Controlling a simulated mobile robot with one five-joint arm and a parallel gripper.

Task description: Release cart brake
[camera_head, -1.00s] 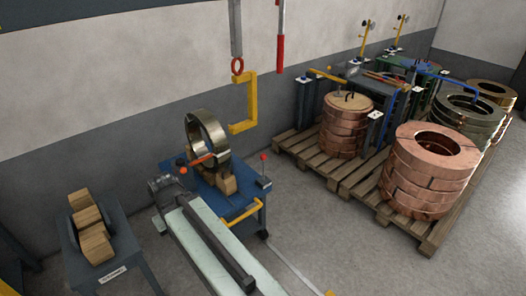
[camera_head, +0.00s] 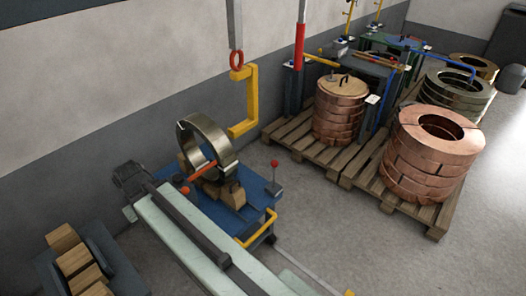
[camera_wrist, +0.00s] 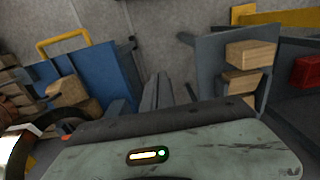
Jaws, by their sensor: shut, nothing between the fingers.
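The blue cart (camera_head: 190,210) stands left of centre in the head view, with a yellow handle (camera_head: 262,224) at its front. It carries a steel coil (camera_head: 222,148) upright on wooden blocks. An upright lever with a red knob (camera_head: 274,165) stands at its right corner, apart from my arm; a red-orange bar (camera_head: 200,170) shows at the coil. Which one is the brake is not labelled. In the wrist view my gripper (camera_wrist: 160,82) is shut and empty, right of the cart (camera_wrist: 88,75) and its handle (camera_wrist: 66,38). The red knob is not visible there.
A dark stand with wooden blocks (camera_head: 70,250) is at lower left; it also shows in the wrist view (camera_wrist: 235,50). A yellow C-hook (camera_head: 246,105) hangs above the cart. Copper coils (camera_head: 430,155) stand on pallets (camera_head: 345,180) at right. Floor right of the cart is clear.

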